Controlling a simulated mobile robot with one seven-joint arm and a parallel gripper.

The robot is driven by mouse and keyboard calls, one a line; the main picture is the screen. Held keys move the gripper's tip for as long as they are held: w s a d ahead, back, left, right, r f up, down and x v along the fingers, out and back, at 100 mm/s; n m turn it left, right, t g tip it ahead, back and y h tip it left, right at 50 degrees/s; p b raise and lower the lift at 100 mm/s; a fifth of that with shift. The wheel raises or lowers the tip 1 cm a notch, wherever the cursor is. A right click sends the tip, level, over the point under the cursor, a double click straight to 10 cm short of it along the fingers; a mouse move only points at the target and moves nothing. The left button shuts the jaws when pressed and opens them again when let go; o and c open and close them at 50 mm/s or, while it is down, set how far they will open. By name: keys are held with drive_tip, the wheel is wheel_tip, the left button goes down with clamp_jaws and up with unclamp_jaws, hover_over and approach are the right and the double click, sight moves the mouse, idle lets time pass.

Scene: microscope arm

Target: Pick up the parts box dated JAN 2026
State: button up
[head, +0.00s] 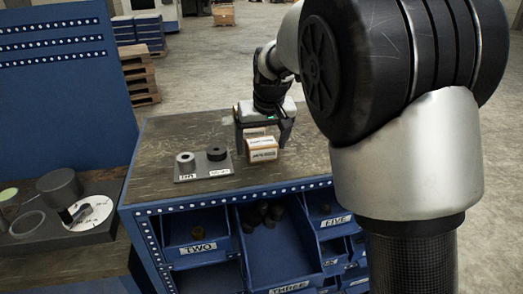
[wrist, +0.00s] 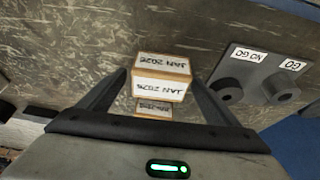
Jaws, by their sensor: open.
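The parts box (head: 263,150) is a small white and tan box on the worktop of the blue bench. In the wrist view the box (wrist: 160,89) reads JAN 2026 on its faces. A smaller labelled patch (wrist: 153,107) shows just below it, nearer the palm; I cannot tell whether it is another face or a separate box. My gripper (head: 262,142) is open and points down over the box. In the wrist view my gripper (wrist: 161,79) has one finger on each side of the box, with visible gaps and no clear contact.
A grey gauge plate (head: 204,172) with a light ring and a dark ring lies left of the box; its labels read GO and NO GO. Labelled bins (head: 200,248) are below the worktop. Worktop behind the gauge is clear. A side table (head: 100,238) stands left.

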drive_tip(key=shift+w, duration=0.1)
drive_tip(key=c, duration=1.4)
